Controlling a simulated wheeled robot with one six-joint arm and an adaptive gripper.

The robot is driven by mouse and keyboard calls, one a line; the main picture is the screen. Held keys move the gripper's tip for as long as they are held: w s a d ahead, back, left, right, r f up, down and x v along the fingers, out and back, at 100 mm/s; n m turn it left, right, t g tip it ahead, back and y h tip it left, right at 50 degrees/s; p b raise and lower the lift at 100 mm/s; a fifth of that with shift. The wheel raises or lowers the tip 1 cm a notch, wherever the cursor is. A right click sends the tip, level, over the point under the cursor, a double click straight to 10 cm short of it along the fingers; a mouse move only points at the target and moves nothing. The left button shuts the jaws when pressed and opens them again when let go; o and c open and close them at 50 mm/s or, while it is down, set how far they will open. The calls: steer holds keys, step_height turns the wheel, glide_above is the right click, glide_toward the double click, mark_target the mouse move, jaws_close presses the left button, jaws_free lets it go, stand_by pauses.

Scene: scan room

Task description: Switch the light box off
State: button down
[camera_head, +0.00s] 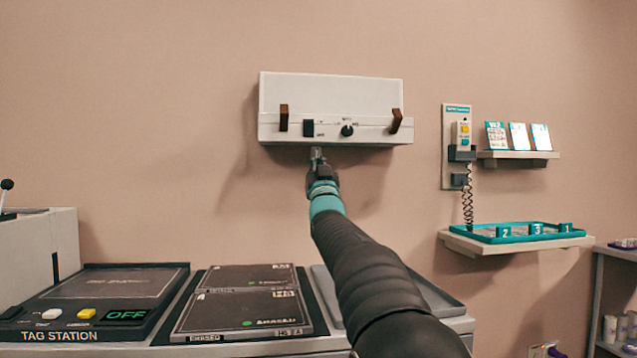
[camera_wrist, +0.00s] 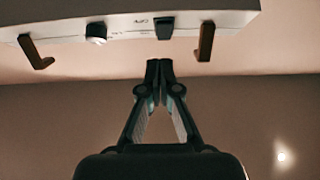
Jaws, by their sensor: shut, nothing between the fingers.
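The light box (camera_head: 332,93) is a white box on the wall, in the upper middle of the head view. Its front ledge carries a black rocker switch (camera_head: 308,128) at left and a round black knob (camera_head: 347,130) to the right of it. The panel looks dull, pale grey-white, with no clear glow. My gripper (camera_head: 317,153) is shut and empty, just below the ledge near the switch. In the wrist view the switch (camera_wrist: 164,27) stands just beyond my shut fingertips (camera_wrist: 160,66), with the knob (camera_wrist: 96,33) to the left. Contact with the switch does not show.
Brown clips (camera_head: 284,117) flank the controls. At right are a wall unit with a coiled cord (camera_head: 457,146), a card shelf (camera_head: 518,155) and a teal tray (camera_head: 515,233). Below left is a tag station (camera_head: 95,300) reading OFF, beside dark plates (camera_head: 245,300). The wall around the box is clear.

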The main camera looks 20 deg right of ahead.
steer(key=v, duration=0.3)
steer(key=b+v, duration=0.1)
steer(key=shift+w+f, duration=0.15)
steer(key=shift+f, duration=0.5)
steer(key=shift+a, duration=0.1)
steer(key=s+a+f+g+y+p, duration=0.2)
steer(key=s+a+f+g, duration=0.25)
steer(key=s+f, duration=0.25)
steer(key=s+a+f+g+y+p, duration=0.1)
steer(key=s+a+f+g+p, duration=0.1)
steer(key=s+a+f+g, duration=0.35)
steer(key=s+a+f+n+g+y+p, duration=0.1)
steer(key=s+f+g, duration=0.4)
steer(key=s+f, duration=0.7)
steer(key=s+a+f+n+g+y+p, duration=0.1)
steer(key=s+f+g, duration=0.4)
steer(key=s+f, duration=0.8)
steer(key=s+a+p, duration=0.1)
steer(key=s+a, duration=0.1)
steer(key=s, duration=0.4)
steer(key=shift+s+a+g+p, duration=0.15)
steer(key=shift+a+g+p, duration=0.15)
steer(key=shift+a+p, duration=0.1)
